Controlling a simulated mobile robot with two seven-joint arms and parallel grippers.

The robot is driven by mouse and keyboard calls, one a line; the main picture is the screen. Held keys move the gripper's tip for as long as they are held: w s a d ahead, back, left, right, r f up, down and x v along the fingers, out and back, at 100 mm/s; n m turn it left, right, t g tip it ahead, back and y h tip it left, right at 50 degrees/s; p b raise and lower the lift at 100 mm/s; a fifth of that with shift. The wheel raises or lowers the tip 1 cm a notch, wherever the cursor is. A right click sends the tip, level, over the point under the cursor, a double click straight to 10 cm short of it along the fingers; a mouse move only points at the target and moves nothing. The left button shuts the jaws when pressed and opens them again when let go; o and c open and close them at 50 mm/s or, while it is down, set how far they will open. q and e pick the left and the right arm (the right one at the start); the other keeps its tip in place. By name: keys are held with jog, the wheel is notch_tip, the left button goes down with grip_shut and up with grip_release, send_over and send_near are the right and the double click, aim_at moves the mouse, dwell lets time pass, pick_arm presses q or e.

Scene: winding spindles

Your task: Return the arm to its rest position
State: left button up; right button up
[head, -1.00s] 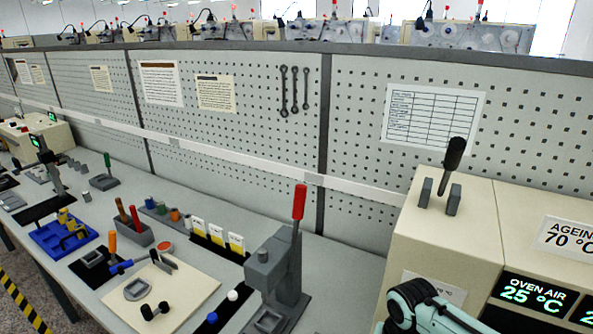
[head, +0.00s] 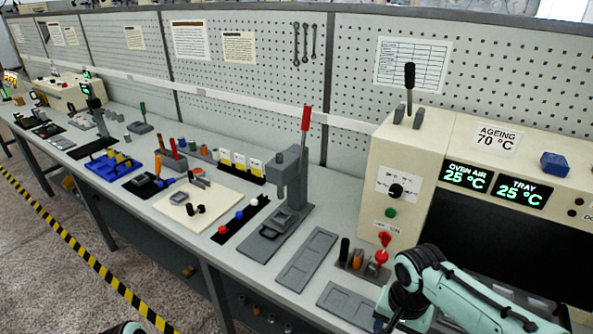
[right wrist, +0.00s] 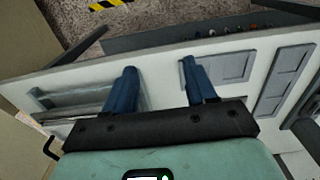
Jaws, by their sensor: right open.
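My right arm (head: 440,290) comes in at the lower right of the head view, in front of the ageing oven (head: 430,165). Its gripper tips are not clear in that view. In the right wrist view my right gripper (right wrist: 158,80) has its two blue fingers apart, with nothing between them. Pale bench top shows beneath the fingers, with grey recessed plates (right wrist: 220,67) to the right. My left gripper is not in view; only a small dark and pale piece shows at the bottom edge of the head view.
The bench (head: 335,195) carries a lever press (head: 290,175), grey trays (head: 306,258), a cream board (head: 205,205) and a blue fixture (head: 113,165). The oven displays read 25 °C. Open floor with a yellow-black stripe (head: 75,240) lies in front of the bench.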

jog(key=s+a+f+n+g+y, duration=0.1)
jog(key=a+f+y, duration=0.15)
jog(key=f, duration=0.95)
jog(key=s+a+f+n+y, duration=0.1)
jog(key=a+f, duration=0.2)
jog(key=f, duration=0.9)
jog(key=s+a+f, duration=0.1)
jog(key=s+f, duration=1.4)
jog(key=shift+s+a+f, duration=0.25)
jog(key=shift+a+f, duration=0.1)
jog(key=shift+f, duration=0.05)
